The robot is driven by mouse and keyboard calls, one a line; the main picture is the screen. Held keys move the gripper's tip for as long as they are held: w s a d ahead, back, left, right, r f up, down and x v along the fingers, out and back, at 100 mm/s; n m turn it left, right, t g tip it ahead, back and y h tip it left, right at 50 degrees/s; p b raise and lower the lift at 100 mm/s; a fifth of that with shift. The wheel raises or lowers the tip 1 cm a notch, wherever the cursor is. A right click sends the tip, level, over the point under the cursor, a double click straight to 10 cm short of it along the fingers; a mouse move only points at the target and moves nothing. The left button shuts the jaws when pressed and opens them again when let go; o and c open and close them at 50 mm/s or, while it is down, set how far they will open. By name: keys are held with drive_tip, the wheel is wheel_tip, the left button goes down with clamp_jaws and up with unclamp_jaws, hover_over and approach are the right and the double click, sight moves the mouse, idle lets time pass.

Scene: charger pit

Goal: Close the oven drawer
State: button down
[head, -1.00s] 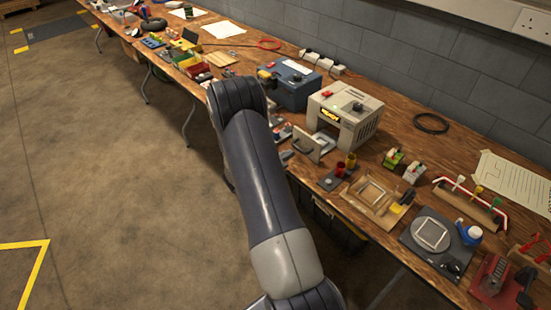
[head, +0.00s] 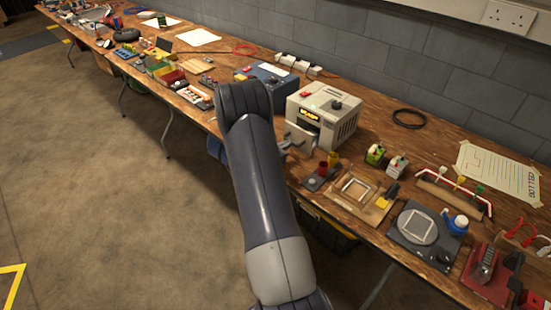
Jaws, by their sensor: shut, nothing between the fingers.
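The oven (head: 325,112) is a beige box with a lit yellow display, standing on the wooden bench just right of my raised arm. Its drawer (head: 300,138) stands out from the front, towards the bench's near edge, so it is open. The drawer's handle side lies close to the outline of my arm and is partly unclear. My gripper is hidden behind my own arm, so I cannot see its fingers or whether they touch the drawer.
A wooden fixture (head: 345,204) and a dark plate with a pale round disc (head: 417,228) lie further right. A blue-grey box (head: 270,72) is behind left of the oven. The floor (head: 90,170) at left is clear.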

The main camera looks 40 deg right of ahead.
sight(298, 137)
drive_tip(key=x, duration=0.1)
drive_tip(key=b+x, duration=0.1)
drive_tip(key=x, duration=0.1)
drive_tip(key=b+x, duration=0.1)
drive_tip(key=x, duration=0.1)
drive_tip(key=shift+r, duration=0.3)
drive_tip(key=shift+d+r, duration=0.2)
drive_tip(key=shift+r, duration=0.2)
drive_tip(key=shift+a, duration=0.1)
drive_tip(key=shift+a, duration=0.3)
drive_tip(key=v, duration=1.3)
drive_tip(key=shift+a+b, duration=0.25)
drive_tip(key=shift+b, duration=0.2)
drive_tip(key=shift+s, duration=0.15)
drive_tip(key=p+x, duration=0.1)
drive_tip(key=x, duration=1.2)
drive_tip(key=shift+d, duration=0.3)
